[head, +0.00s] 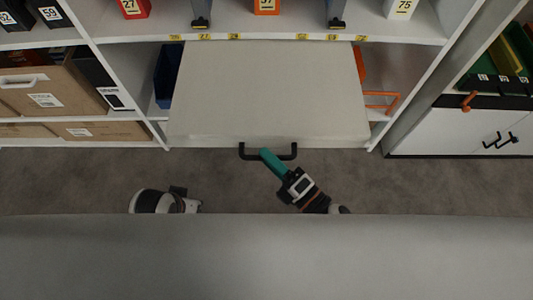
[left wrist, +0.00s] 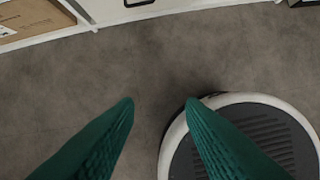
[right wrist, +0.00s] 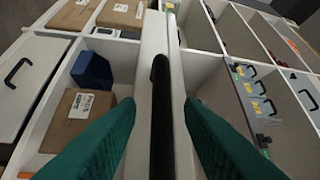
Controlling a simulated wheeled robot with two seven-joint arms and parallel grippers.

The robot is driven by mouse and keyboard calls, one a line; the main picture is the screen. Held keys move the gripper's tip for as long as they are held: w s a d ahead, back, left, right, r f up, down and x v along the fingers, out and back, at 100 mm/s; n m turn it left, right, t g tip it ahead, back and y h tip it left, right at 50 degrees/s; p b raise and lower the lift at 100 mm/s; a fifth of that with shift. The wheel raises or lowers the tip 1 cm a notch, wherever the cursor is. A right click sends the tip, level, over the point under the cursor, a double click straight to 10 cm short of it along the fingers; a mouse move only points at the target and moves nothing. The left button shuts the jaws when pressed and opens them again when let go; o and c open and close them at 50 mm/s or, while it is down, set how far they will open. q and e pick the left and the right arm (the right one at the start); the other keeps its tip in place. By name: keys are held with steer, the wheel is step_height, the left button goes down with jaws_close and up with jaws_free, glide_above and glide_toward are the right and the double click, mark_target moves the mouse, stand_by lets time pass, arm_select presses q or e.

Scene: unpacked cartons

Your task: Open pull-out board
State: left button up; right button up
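The pull-out board (head: 268,90) is a wide pale panel in the white shelf unit. Its top surface shows in front of the shelf edge with the yellow labels. A black bar handle (head: 248,153) is on its front edge. My right gripper (head: 265,154) is at the middle of the handle. In the right wrist view the handle (right wrist: 160,120) runs between the two green fingers, with gaps on both sides, so this gripper looks open around it. My left gripper (left wrist: 160,101) is open and empty above the floor; its fingers are hard to see in the head view.
Cardboard boxes (head: 45,99) fill the shelves on the left. A dark blue bin (head: 167,75) and an orange-framed item (head: 380,99) flank the board. A white cabinet with black handles (head: 465,132) stands at the right. The grey carpet (head: 80,175) before the shelves is clear.

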arm_select(q)
steer(key=shift+r, duration=0.45)
arm_select(e)
steer(key=v, duration=1)
steer(key=shift+s+d, duration=0.2)
steer(key=shift+d, duration=0.05)
arm_select(q)
steer(key=shift+s+f, duration=0.1)
steer(key=shift+s, duration=0.1)
